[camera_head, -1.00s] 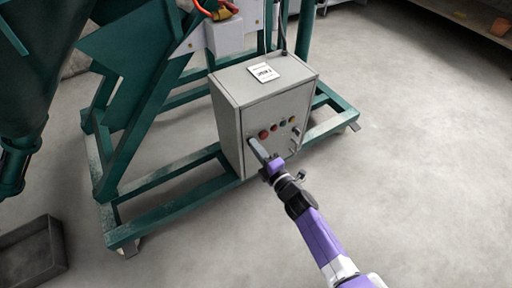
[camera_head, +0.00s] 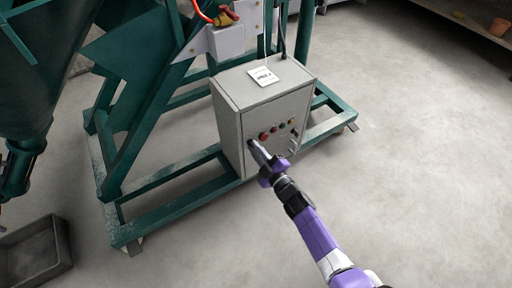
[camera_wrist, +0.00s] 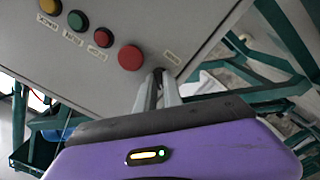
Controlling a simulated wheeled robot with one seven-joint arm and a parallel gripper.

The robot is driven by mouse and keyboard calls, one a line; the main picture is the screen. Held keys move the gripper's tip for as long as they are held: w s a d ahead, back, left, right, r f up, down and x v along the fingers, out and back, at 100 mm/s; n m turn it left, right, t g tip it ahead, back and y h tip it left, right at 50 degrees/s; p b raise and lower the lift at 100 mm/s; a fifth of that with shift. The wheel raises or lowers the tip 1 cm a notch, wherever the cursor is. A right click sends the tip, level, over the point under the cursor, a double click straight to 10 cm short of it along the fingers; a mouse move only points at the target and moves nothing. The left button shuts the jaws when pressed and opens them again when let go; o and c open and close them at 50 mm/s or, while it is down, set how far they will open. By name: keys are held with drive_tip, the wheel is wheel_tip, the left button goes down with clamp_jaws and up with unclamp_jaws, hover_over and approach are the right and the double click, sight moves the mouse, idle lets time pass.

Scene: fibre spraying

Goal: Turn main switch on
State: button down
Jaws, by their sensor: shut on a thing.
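The grey control box (camera_head: 240,125) stands on the green frame, its front panel facing my arm. My gripper (camera_head: 253,146) reaches the left side of that panel, its fingers pointing at it. In the wrist view, my gripper (camera_wrist: 160,82) has its two grey fingers close together on a small dark switch (camera_wrist: 158,71) at the panel's edge. The fingers hide most of the switch, so its position cannot be read. A label sits beside it, too blurred to read. A large red button (camera_wrist: 130,58) is just beside the fingertips, apart from them.
A white card (camera_head: 263,76) lies on the box. The green frame (camera_head: 170,213) surrounds the box's base. A dark tray (camera_head: 35,255) is at lower left. Floor at right is clear.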

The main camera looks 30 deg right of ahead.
drive_tip(key=shift+m+p, duration=1.2)
drive_tip(key=shift+m, duration=3.5)
drive_tip(key=c, duration=1.5)
unclamp_jaws()
drive_tip(key=shift+s+p, duration=1.05)
drive_tip(key=shift+s, duration=2.9)
